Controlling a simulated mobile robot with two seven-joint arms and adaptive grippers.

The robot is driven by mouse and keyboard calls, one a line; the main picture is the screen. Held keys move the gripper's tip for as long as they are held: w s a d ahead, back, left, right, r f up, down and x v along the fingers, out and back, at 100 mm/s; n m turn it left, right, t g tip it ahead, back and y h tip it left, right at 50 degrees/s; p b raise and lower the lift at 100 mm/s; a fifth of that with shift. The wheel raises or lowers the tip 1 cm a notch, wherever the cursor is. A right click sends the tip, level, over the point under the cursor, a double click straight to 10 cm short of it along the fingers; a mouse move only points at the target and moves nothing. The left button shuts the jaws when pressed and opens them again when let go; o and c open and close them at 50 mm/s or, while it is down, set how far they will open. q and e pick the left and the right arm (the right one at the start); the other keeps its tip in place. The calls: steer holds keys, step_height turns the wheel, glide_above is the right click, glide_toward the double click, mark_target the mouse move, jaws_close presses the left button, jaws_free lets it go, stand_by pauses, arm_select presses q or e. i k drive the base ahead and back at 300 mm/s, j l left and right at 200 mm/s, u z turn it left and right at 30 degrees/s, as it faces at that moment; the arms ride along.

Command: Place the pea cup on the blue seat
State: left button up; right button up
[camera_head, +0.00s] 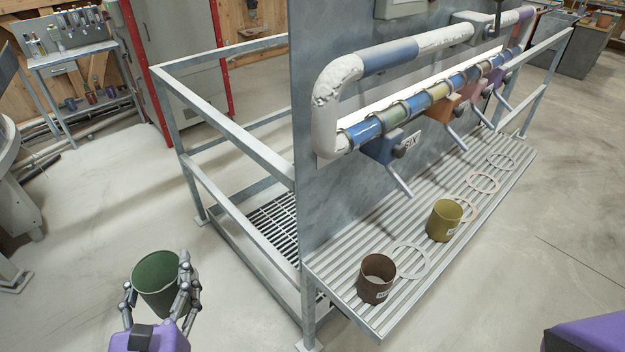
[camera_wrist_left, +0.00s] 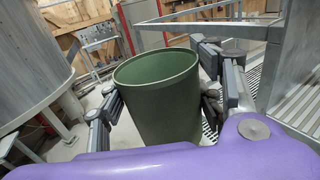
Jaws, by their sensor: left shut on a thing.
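A dark green cup (camera_head: 157,281), its colour fitting the pea cup, is upright in my left gripper (camera_head: 158,292) at the lower left of the head view. The fingers are shut around its sides. In the left wrist view the cup (camera_wrist_left: 160,100) fills the middle, with fingers on both sides; no label shows. It is held out over the floor, left of the ribbed shelf (camera_head: 343,296). Pale rings lie on the shelf, the nearest (camera_head: 397,265) below the blue valve (camera_head: 378,148); I cannot tell clearly which seat is blue. My right gripper is out of view.
A brown cup (camera_head: 374,291) stands at the shelf's near end, beside the nearest ring. An olive cup (camera_head: 441,224) stands farther back. Valve handles hang above the shelf.

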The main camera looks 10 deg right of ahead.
mark_target(408, 259)
steer(key=k+l, duration=0.1)
steer(key=l, duration=0.35)
steer(key=l+u, duration=0.1)
steer(key=l, duration=0.35)
steer(key=l+u, duration=0.1)
steer(key=l, duration=1.3)
steer(key=k+l+u, duration=0.15)
steer(key=l, duration=0.6)
steer(key=l+u, duration=0.1)
steer(key=l, duration=0.6)
steer(key=k+l, duration=0.15)
steer(key=l, duration=0.55)
steer(key=i+u, duration=0.05)
